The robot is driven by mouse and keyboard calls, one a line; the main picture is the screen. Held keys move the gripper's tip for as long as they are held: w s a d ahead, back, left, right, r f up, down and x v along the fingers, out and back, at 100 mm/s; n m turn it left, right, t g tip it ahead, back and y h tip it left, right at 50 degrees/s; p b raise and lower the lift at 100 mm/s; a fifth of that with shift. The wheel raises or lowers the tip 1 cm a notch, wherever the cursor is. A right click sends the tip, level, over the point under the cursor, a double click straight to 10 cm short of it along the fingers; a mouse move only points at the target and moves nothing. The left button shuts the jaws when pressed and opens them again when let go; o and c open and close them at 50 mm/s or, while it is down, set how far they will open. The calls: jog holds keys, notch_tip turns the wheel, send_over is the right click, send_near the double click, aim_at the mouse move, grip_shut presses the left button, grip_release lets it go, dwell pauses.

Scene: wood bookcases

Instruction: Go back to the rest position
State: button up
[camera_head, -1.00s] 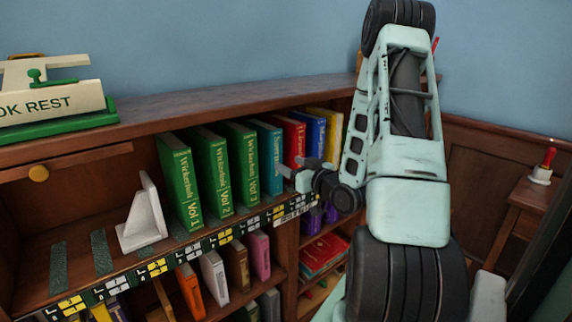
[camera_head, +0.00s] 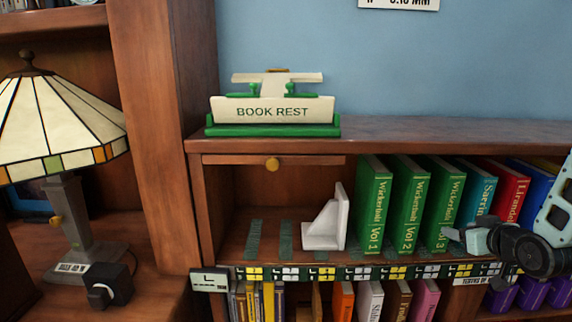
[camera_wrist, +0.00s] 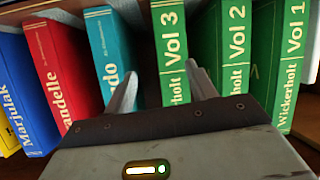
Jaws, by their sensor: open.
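My gripper (camera_head: 466,236) is at the right of the head view, in front of the upper shelf's books. In the wrist view my gripper (camera_wrist: 160,88) has its two fingers apart, with the green Vol 3 book (camera_wrist: 172,50) showing between and beyond them. No book is held. The green Vol 3 book (camera_head: 444,200) stands upright beside Vol 2 (camera_head: 411,203) and Vol 1 (camera_head: 374,203). A teal book (camera_head: 474,185) stands to its right. Whether the fingertips touch any book cannot be told.
A white bookend (camera_head: 330,222) stands left of the books. A green and cream book rest (camera_head: 272,112) sits on the bookcase top. A lamp (camera_head: 60,130) stands at the left. Red (camera_head: 507,188) and blue (camera_head: 536,185) books stand near my arm. The shelf left of the bookend is free.

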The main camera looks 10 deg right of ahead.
jog(key=s+a+r+g+y, duration=0.1)
jog(key=s+a+g, duration=0.35)
jog(key=a, duration=0.55)
jog(key=s+a+g+y, duration=0.1)
jog(key=s+a+g, duration=0.35)
jog(key=a, duration=0.65)
jog(key=s+a+r+n+g+p, duration=0.1)
jog(key=s+a+r+n+p, duration=0.1)
jog(key=a, duration=0.4)
jog(key=s+a+r+n+g+p, duration=0.1)
jog(key=s+a+r+n+p, duration=0.2)
jog(key=s+a+r, duration=0.2)
jog(key=s+a+r+n+g+y+p, duration=0.1)
jog(key=s+a+r+n+g+p, duration=0.1)
jog(key=s+a, duration=0.5)
jog(key=shift+s+a+r+n+p, duration=0.15)
jog(key=shift+a+r+n+p, duration=0.5)
jog(key=shift+r, duration=0.3)
